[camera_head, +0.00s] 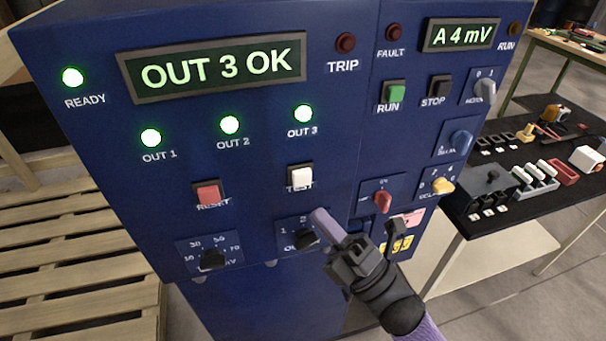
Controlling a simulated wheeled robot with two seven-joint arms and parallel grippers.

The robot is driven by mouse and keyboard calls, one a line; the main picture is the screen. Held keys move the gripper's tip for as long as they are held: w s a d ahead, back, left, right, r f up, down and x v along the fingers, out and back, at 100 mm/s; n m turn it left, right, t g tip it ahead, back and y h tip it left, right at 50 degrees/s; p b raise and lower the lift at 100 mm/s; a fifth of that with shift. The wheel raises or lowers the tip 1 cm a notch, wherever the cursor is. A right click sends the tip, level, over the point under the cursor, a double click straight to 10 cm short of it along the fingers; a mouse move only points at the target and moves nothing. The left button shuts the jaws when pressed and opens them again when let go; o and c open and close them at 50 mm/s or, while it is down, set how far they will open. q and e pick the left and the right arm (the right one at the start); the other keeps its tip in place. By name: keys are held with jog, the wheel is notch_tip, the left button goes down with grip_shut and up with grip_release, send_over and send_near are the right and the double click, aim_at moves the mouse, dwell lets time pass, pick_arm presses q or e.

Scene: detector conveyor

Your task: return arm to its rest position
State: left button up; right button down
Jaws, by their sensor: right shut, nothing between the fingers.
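My right gripper (320,216) is shut and empty. Its arm comes in from the bottom right, and its purple fingertips point up and left at the blue control panel (250,185). The tips appear just below the white TEST button (300,177) and beside the black output selector knob (306,238). I cannot tell whether they touch the panel. The gripper hides part of the selector's label area. My left gripper is not in view.
The display (215,66) reads "OUT 3 OK", and the smaller display (460,35) reads "A 4 mV". READY and the OUT lamps glow green. A black table (530,210) with parts stands right; a wooden pallet (70,260) lies left. Several knobs stick out near the gripper.

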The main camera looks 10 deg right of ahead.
dwell(0.7)
jog(key=s+d+f+m+g+h+b, duration=0.1)
jog(key=s+d+f+m+g+h, duration=0.25)
jog(key=f, duration=0.75)
jog(key=f+m+g+h+b, duration=0.1)
jog(key=f+m+g+h, duration=0.1)
jog(key=f+m+h, duration=0.65)
jog(key=s+d+f+m+g+b, duration=0.15)
jog(key=f+m, duration=0.25)
jog(key=f, duration=1)
jog(key=s+d+f+m+g+h, duration=0.1)
jog(key=s+f+m+g, duration=0.3)
jog(key=s, duration=0.9)
jog(key=s+d+f+m+g+h+b, duration=0.1)
jog(key=s+f+m+g, duration=0.3)
jog(key=s+f+g, duration=0.4)
jog(key=s+f, duration=0.4)
jog(key=s, duration=0.2)
jog(key=shift+f+h, duration=0.3)
jog(key=shift+w, duration=0.1)
